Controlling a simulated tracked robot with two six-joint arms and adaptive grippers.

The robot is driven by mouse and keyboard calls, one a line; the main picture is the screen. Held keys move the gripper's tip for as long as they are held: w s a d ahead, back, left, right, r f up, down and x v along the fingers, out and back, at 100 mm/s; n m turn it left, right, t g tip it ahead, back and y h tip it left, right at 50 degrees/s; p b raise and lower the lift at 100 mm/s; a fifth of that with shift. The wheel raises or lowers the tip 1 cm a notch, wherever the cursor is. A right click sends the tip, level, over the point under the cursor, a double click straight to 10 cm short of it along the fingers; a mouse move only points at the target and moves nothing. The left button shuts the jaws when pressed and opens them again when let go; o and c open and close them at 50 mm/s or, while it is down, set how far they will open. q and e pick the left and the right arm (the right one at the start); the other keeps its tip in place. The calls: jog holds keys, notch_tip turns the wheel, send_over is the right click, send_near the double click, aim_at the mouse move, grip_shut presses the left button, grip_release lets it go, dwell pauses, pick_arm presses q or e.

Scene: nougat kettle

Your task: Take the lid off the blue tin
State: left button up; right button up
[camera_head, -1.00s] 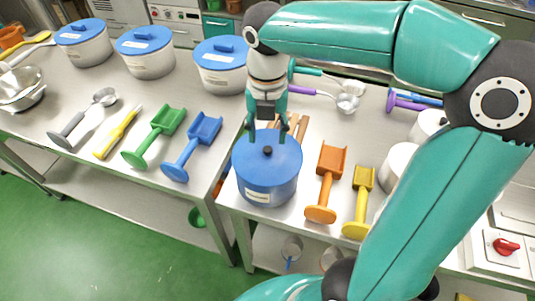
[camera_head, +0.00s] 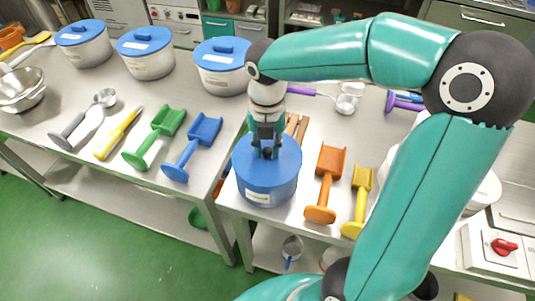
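The blue tin (camera_head: 265,190) stands upright on the right-hand table, with a pale label on its front. Its blue lid (camera_head: 288,154) lies flat on top and has a small dark knob in the middle. My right gripper (camera_head: 267,154) points down over the lid, with one finger on each side of the knob. The fingers are close together and look shut on the knob, though the contact is small in view. The gripper hides part of the knob and the lid's back edge. My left gripper is not in view.
An orange scoop (camera_head: 325,185) and a yellow scoop (camera_head: 361,202) lie right of the tin. Wooden-handled tools (camera_head: 298,126) lie behind it. A blue scoop (camera_head: 192,147) lies on the left table, across a gap. Blue-lidded white pots (camera_head: 146,52) stand at the back.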

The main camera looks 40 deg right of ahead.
aim_at(266, 149)
grip_shut()
jog(key=shift+r, duration=0.1)
jog(key=shift+r, duration=0.45)
notch_tip(266, 149, up, 22)
jog(key=p, duration=0.5)
